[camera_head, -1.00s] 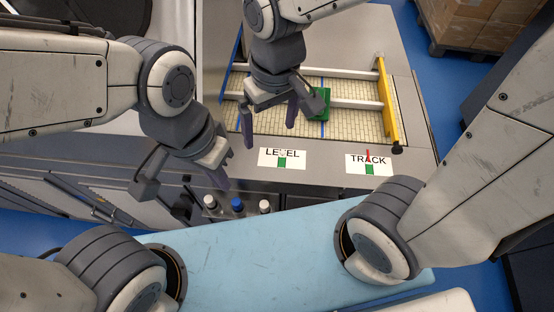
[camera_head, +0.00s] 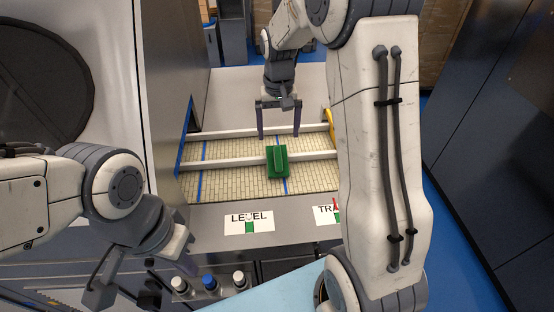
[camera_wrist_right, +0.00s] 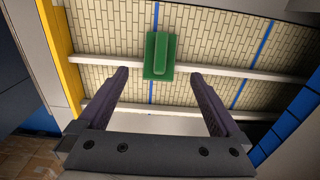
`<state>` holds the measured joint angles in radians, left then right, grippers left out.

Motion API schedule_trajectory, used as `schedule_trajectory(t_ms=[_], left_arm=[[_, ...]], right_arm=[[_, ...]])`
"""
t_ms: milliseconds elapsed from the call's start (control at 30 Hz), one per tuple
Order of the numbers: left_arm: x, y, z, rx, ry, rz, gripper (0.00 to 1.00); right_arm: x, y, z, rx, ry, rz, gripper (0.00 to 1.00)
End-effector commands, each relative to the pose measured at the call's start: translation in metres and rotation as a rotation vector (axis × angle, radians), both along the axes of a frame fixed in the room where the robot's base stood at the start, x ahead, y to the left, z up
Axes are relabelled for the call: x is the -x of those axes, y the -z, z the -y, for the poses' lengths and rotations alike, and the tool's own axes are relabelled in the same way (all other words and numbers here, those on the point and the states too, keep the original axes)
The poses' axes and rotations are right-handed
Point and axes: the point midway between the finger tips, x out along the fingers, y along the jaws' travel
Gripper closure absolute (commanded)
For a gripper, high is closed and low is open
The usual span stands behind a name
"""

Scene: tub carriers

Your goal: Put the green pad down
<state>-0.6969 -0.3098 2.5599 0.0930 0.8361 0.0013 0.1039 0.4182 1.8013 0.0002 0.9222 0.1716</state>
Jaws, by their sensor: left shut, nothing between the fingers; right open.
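The green pad (camera_head: 277,162) rests at the near white rail, over a blue line on the tiled bed (camera_head: 230,183). In the right wrist view the green pad (camera_wrist_right: 158,55) lies beyond the fingertips, apart from them. My right gripper (camera_head: 280,133) is open and empty, behind the pad in the head view; its two fingers also show in the right wrist view (camera_wrist_right: 158,80). My left gripper (camera_head: 150,278) is shut and empty, low at the left near the panel knobs, away from the pad.
Two white rails (camera_head: 222,162) cross the bed. A LEVEL label (camera_head: 249,222) and a partly hidden TRACK label (camera_head: 325,214) lie on the front edge. Several knobs (camera_head: 209,282) stand at the front. A yellow bar (camera_wrist_right: 60,60) bounds one side of the bed.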

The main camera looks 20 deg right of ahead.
Motion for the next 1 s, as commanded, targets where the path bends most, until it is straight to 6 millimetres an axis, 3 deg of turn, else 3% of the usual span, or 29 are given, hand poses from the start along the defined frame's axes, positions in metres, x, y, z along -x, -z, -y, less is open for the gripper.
schedule_trajectory(t_ms=[300, 533, 800, 1000], left_arm=[[0.000, -0.010, 0.000, 0.000, 0.000, 0.000, 1.00], [0.000, -0.019, 0.000, 0.000, -0.001, 0.000, 1.00], [0.000, -0.034, 0.000, 0.000, -0.002, 0.000, 1.00], [0.000, -0.034, 0.000, 0.000, -0.002, 0.000, 1.00]], right_arm=[[-0.001, 0.044, 0.003, 0.000, 0.006, -0.003, 0.00], [-0.003, 0.061, 0.002, 0.000, 0.005, -0.004, 0.00], [-0.007, 0.097, 0.002, -0.001, 0.005, -0.003, 0.00], [-0.007, 0.103, 0.002, 0.000, 0.005, 0.001, 0.00]])
